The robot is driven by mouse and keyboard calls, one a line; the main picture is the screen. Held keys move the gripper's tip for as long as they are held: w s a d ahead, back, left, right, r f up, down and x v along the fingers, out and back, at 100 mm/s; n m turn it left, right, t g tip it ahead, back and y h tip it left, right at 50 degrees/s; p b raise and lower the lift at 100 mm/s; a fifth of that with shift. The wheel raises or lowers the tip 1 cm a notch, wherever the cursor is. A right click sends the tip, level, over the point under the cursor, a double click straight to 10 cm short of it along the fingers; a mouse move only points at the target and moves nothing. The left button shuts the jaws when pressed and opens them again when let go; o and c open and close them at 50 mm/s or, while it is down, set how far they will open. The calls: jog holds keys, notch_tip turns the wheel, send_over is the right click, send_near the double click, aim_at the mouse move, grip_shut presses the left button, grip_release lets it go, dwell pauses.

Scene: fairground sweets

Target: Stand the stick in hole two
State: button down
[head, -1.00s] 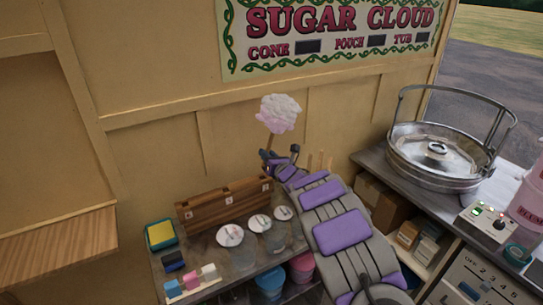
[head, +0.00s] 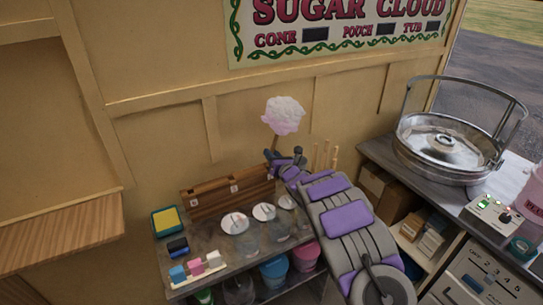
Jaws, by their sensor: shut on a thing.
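My gripper (head: 271,156) is shut on a thin wooden stick (head: 276,143) topped with a pale pink-white ball of candy floss (head: 284,115). The stick stands nearly upright in the jaws, above the right end of a brown wooden rack (head: 207,205). The rack stands at the back of the counter, with small white labels along its front; their numbers are too small to read. My arm and gripper partly cover the rack's right end. I cannot see the lower end of the stick or whether it touches a hole.
Several clear tubs with white round lids (head: 235,223) stand before the rack. A yellow-and-teal sponge tray (head: 167,221) and coloured blocks (head: 196,266) lie at left. Upright bare sticks (head: 326,155) stand behind my arm. A metal floss machine (head: 450,145) is at right.

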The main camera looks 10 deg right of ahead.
aim_at(264, 168)
jog(key=shift+s+r+b, duration=0.1)
jog(key=shift+r+b, duration=0.4)
jog(key=shift+b, duration=0.15)
dwell(0.5)
jog(key=shift+b, duration=0.85)
jog(key=shift+f, duration=1.1)
jog(key=c, duration=0.9)
grip_release()
jog(key=shift+c, duration=0.2)
jog(key=shift+f, duration=0.1)
jog(key=shift+s+a, duration=0.1)
jog(key=shift+a, duration=0.1)
jog(key=shift+s+a, duration=0.15)
jog(key=shift+a, duration=0.45)
jog(key=shift+s+a, duration=0.25)
jog(key=shift+a, duration=0.5)
